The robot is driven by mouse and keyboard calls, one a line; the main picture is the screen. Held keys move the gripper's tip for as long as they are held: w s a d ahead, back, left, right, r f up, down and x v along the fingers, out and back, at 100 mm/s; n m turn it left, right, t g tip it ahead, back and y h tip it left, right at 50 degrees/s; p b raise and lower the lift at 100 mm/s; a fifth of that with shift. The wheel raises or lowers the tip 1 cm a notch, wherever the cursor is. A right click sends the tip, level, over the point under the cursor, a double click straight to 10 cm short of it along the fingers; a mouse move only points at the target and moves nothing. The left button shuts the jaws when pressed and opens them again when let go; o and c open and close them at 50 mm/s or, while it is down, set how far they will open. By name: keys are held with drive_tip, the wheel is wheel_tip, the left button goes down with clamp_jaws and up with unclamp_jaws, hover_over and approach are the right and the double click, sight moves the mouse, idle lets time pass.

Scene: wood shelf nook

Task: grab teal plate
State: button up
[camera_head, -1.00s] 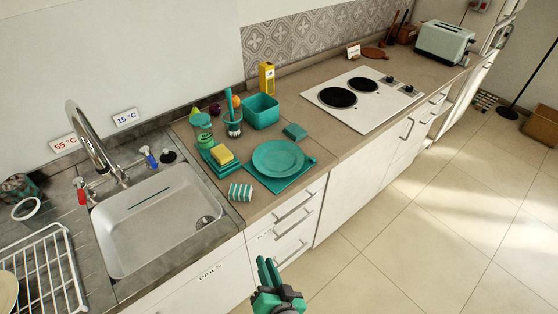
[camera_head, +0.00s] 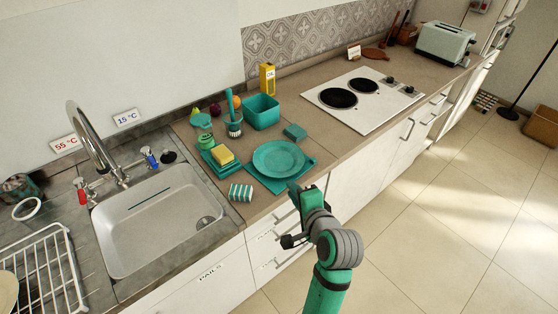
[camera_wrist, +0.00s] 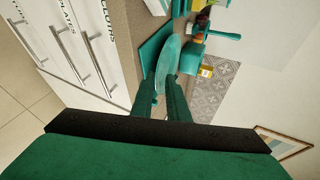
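The round teal plate (camera_head: 279,157) lies on a teal mat (camera_head: 304,176) near the counter's front edge. In the wrist view the plate (camera_wrist: 167,58) shows edge-on, its near rim between or just beyond my fingertips. My gripper (camera_head: 294,187) is at the plate's front edge, reaching in from the front right. In the wrist view my gripper (camera_wrist: 161,90) has its two fingers apart, one on each side of the plate's rim. I cannot tell whether either finger touches it.
A teal striped cloth (camera_head: 240,192) and a yellow sponge (camera_head: 222,154) lie left of the plate. A teal bin (camera_head: 262,112) and a small teal block (camera_head: 295,132) are behind it. The sink (camera_head: 155,220) is left. Drawer handles (camera_wrist: 85,50) line the cabinet front.

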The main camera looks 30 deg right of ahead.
sight(279, 176)
drive_tip(key=x, duration=1)
drive_tip(key=shift+a+f, duration=0.15)
drive_tip(key=shift+a, duration=0.1)
clamp_jaws()
